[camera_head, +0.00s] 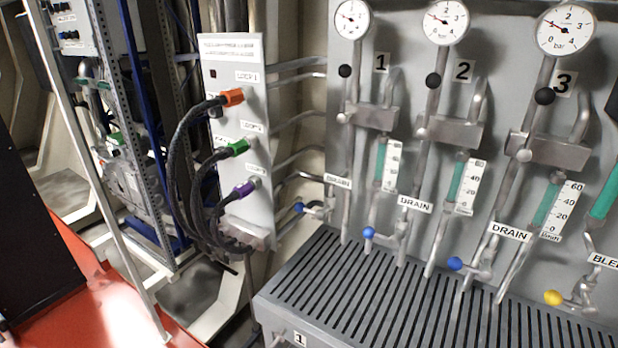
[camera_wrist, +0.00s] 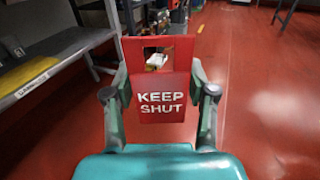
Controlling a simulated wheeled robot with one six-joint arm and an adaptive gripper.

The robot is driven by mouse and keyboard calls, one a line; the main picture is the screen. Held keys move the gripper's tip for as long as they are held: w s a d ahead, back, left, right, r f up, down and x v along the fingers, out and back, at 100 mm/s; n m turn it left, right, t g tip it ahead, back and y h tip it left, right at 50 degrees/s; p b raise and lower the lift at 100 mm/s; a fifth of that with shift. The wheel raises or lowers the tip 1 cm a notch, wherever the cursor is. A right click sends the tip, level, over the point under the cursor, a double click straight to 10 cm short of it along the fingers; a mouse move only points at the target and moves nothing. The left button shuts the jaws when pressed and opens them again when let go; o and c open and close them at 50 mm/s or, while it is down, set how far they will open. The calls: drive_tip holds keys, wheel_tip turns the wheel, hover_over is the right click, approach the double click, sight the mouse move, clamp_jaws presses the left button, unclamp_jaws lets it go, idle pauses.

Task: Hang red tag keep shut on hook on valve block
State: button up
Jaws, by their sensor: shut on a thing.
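The red tag (camera_wrist: 178,82) with white "KEEP SHUT" lettering is upright in the wrist view, with a rectangular cut-out near its top. My gripper (camera_wrist: 160,78) is shut on the tag's left and right sides. Neither the tag nor my gripper shows in the head view. The head view shows grey valve blocks on the panel, under gauge 1 (camera_head: 374,117), gauge 2 (camera_head: 450,132) and gauge 3 (camera_head: 552,151). Silver round knobs sit at their left ends. I cannot pick out a hook on any block.
A slatted grey tray (camera_head: 400,302) juts out below the panel. Blue drain knobs (camera_head: 456,264) and a yellow bleed knob (camera_head: 553,298) stick out above it. A grey box with cables (camera_head: 232,130) stands left. In the wrist view, a shelf (camera_wrist: 60,70) is left and red floor (camera_wrist: 260,100) is clear right.

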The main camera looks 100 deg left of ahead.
drive_tip(key=s+a+r+n+g+y, duration=0.5)
drive_tip(key=s+a+y, duration=0.3)
drive_tip(key=s+a, duration=0.2)
drive_tip(key=s+a+r+n+g+y, duration=0.5)
drive_tip(key=s+a+n+y, duration=0.3)
drive_tip(key=s+a, duration=0.3)
drive_tip(key=shift+s+a+r+n+g, duration=0.3)
drive_tip(key=shift+a+r+g, duration=0.1)
drive_tip(key=shift+a+g, duration=0.15)
